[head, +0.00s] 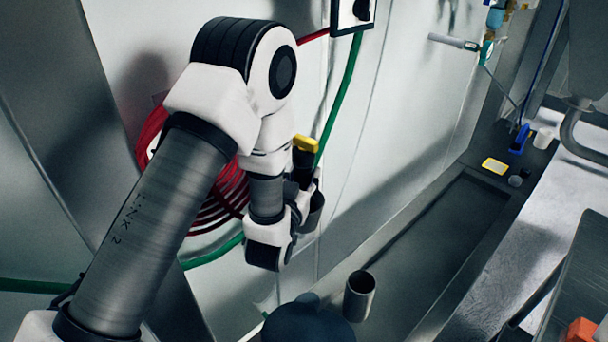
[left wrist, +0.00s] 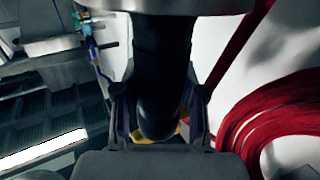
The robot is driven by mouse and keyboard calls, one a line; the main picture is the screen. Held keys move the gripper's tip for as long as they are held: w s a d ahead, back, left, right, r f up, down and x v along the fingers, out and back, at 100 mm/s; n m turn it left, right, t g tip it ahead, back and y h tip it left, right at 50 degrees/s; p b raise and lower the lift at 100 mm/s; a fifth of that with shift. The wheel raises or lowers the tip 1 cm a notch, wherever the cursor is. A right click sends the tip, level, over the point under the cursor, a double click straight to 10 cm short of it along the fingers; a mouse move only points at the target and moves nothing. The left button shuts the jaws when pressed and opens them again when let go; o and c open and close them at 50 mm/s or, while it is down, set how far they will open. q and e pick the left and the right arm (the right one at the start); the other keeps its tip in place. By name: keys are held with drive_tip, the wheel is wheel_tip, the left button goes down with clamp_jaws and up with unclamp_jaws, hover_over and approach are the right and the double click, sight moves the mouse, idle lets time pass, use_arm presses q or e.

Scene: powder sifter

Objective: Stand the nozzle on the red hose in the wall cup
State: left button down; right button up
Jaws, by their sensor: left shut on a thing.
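My left gripper (head: 300,190) is at the white wall and shut on the dark nozzle (head: 303,165). A yellow part (head: 306,143) shows at the nozzle's upper end. In the left wrist view the nozzle (left wrist: 160,75) is a dark cylinder between my two fingers (left wrist: 158,112). The red hose (head: 155,130) hangs coiled on the wall behind my arm; its coils also show in the left wrist view (left wrist: 280,120). A metal cup (head: 316,212) sits just below and beside the gripper, partly hidden. Whether the nozzle is inside it, I cannot tell. My right gripper is out of view.
A second, open metal cup (head: 360,298) stands lower, to the right. A green hose (head: 343,95) runs down the wall from a dark-framed box (head: 352,15). A sunken trough (head: 440,230) and a pale counter (head: 500,285) lie to the right. The wall right of the gripper is clear.

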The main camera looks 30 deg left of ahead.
use_arm(q)
drive_tip(key=shift+f+b, duration=0.55)
drive_tip(key=c, duration=0.6)
unclamp_jaws()
idle(0.4)
